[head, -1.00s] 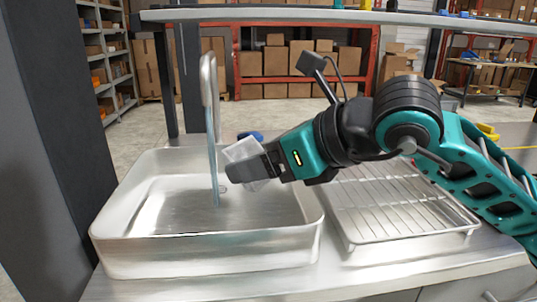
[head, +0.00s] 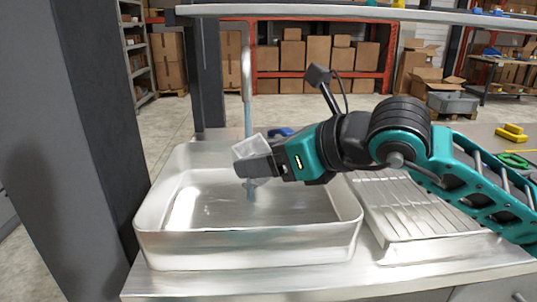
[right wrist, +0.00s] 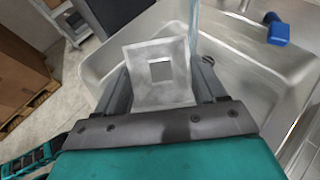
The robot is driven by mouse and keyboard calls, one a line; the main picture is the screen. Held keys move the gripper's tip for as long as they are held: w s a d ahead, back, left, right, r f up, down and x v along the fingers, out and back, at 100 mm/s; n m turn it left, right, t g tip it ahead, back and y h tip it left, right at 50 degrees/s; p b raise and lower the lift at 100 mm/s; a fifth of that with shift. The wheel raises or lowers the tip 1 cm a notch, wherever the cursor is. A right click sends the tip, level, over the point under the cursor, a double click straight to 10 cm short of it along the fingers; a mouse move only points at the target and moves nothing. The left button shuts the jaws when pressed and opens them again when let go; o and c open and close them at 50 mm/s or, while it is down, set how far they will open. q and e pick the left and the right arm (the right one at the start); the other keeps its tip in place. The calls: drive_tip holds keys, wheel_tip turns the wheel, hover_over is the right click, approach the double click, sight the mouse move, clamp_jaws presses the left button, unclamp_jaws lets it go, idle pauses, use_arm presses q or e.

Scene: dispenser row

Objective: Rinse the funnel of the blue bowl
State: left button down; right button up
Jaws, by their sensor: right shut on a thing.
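My right gripper (head: 247,167) is shut on a pale, see-through square funnel (right wrist: 136,60) and holds it tilted above the sink basin (head: 250,248). In the right wrist view the funnel sits between the fingers, with a square opening in its middle. A bluish water stream (head: 248,118) falls from the tap (head: 246,65) into the basin. In the head view it meets the funnel and shows again below the gripper. In the right wrist view the stream (right wrist: 193,25) runs along the funnel's right edge; I cannot tell whether it enters. No blue bowl is identifiable. My left gripper is out of view.
A small blue object (head: 281,132) is at the sink's back; it also shows in the right wrist view (right wrist: 277,28). A shelf edge (head: 350,13) crosses above. A dark post (head: 95,130) stands left.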

sight(265, 147)
drive_tip(key=w, duration=0.4)
drive_tip(key=shift+f, duration=0.3)
drive_tip(key=shift+w, duration=1.15)
idle(1.9)
idle(0.4)
drive_tip(key=s, duration=0.2)
drive_tip(key=s+b, duration=0.1)
drive_tip(key=s+r+b, duration=0.1)
drive_tip(key=s, duration=0.1)
drive_tip(key=shift+s, duration=0.3)
drive_tip(key=s, duration=0.1)
drive_tip(key=s+b, duration=0.1)
drive_tip(key=s, duration=0.1)
drive_tip(key=shift+s+r, duration=0.25)
drive_tip(key=shift+r, duration=0.1)
